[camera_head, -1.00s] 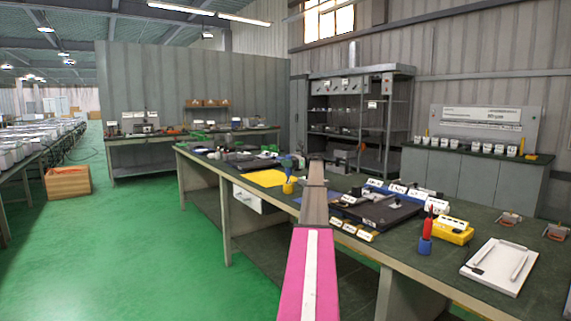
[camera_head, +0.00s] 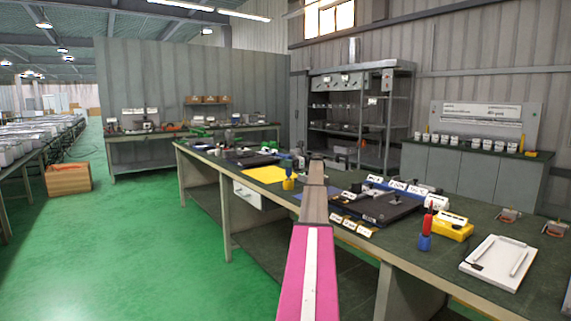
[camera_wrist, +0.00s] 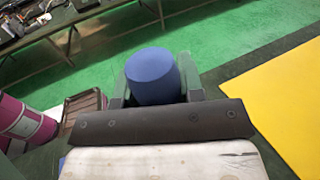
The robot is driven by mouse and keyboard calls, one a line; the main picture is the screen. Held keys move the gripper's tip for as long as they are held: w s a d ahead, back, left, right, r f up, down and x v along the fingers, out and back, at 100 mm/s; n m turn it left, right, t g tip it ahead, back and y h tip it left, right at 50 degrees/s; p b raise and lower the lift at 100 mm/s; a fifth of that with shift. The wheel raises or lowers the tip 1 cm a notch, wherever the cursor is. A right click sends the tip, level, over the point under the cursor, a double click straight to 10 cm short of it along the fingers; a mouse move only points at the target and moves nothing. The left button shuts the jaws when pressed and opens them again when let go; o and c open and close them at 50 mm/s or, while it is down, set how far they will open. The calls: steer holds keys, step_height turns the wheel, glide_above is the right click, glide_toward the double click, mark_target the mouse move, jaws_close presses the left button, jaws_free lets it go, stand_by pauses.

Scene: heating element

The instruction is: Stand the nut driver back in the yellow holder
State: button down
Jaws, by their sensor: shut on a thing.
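The nut driver's blue handle (camera_wrist: 152,68) stands between the two dark green fingers of my gripper (camera_wrist: 154,88) in the wrist view, seen from above its top end. The fingers are shut on it. In the head view, the small blue handle (camera_head: 287,167) shows directly above the yellow holder (camera_head: 288,184), near the bench's front edge. It looks about upright. I cannot tell whether its lower end is inside the holder. The holder is hidden beneath the handle in the wrist view. My gripper is mostly hidden behind my arm in the head view.
A yellow sheet (camera_head: 264,175) lies beyond the holder. To the right are a black tray (camera_head: 377,208), a red-handled tool (camera_head: 428,220) in a blue holder (camera_head: 425,243), a yellow box (camera_head: 454,230) and a white tray (camera_head: 497,264). Green floor (camera_head: 130,250) lies left of the bench.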

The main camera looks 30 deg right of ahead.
steer(key=shift+f, duration=0.8)
steer(key=c, duration=0.7)
jaws_free()
steer(key=shift+o, duration=0.2)
steer(key=shift+d, duration=0.1)
steer(key=v, duration=1)
steer(key=shift+s+d, duration=0.15)
steer(key=shift+d, duration=0.15)
